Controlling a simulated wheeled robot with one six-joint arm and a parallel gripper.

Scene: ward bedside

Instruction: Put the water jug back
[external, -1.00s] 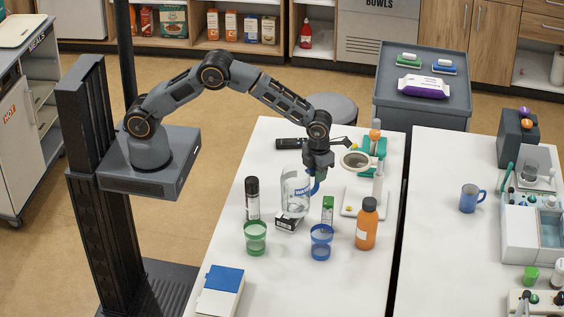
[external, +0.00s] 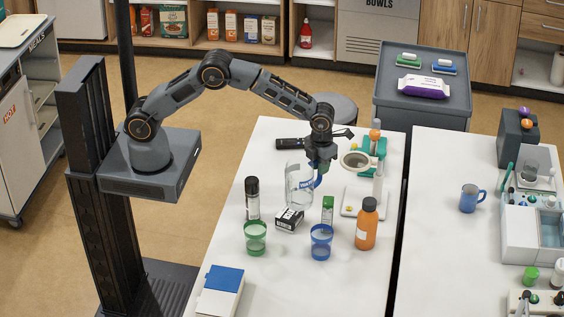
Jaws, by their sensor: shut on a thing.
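The water jug (external: 297,188) is clear, with a blue label and a blue handle on its right side. It is upright above or on the middle of the white table (external: 225,247); I cannot tell whether its base touches. My gripper (external: 319,178) points down at the jug's right side and is shut on its handle. The fingers partly cover the handle.
A black-and-white box (external: 289,219) is just in front of the jug. A dark bottle (external: 252,198), green cup (external: 255,238), blue cup (external: 321,241), green carton (external: 327,211) and orange bottle (external: 367,224) stand close by. The table's front middle is clear.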

